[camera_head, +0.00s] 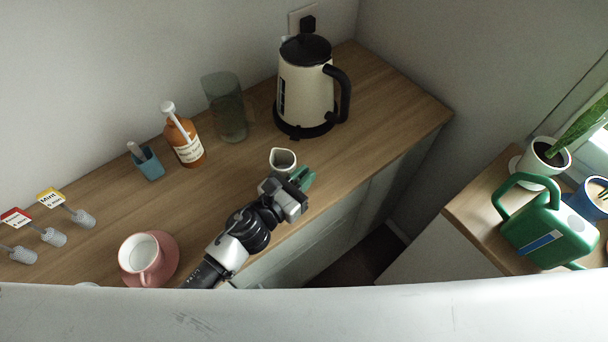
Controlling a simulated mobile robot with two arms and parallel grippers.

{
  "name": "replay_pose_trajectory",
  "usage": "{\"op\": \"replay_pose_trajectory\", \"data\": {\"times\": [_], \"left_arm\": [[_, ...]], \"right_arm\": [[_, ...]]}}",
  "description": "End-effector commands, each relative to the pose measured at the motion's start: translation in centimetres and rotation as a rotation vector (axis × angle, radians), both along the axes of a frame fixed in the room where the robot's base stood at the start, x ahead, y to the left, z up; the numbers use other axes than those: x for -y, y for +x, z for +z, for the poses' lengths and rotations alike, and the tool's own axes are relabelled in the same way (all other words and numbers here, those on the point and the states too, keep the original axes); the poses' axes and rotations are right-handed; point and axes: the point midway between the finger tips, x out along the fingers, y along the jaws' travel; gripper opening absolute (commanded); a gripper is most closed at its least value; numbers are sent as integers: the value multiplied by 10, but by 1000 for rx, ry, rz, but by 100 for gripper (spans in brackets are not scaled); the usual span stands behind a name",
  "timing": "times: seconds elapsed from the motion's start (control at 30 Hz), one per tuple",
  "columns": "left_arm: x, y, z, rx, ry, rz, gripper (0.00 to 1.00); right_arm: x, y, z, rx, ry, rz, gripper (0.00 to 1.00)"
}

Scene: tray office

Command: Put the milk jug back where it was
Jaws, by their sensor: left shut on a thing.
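The milk jug (283,158) is a small cream jug with a dark-looking inside, near the front edge of the wooden counter (225,185). My left arm reaches in from below, and my left gripper (298,180) is at the near side of the jug, shut on it. The gripper hides the jug's lower part and handle, so I cannot tell whether its base touches the counter. The jug looks roughly upright. My right gripper is not in view.
The counter right of the jug is clear.

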Motion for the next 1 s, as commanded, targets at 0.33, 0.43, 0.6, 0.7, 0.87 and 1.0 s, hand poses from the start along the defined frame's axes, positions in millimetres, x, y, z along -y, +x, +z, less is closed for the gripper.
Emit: {"op": "replay_pose_trajectory", "data": {"times": [0.33, 0.43, 0.6, 0.7, 0.87, 1.0], "left_arm": [[0, 0, -3, 0, 0, 0, 35], [0, 0, -3, 0, 0, 0, 35], [0, 0, 2, 0, 0, 0, 35], [-8, -8, -3, -2, 3, 1, 35], [-31, -33, -5, -3, 3, 1, 35], [-52, -56, -5, -2, 2, 0, 35]], "right_arm": [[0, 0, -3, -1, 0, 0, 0], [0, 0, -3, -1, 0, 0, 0], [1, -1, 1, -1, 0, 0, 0], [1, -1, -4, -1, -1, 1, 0], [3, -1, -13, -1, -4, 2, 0], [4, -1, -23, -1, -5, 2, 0]]}}
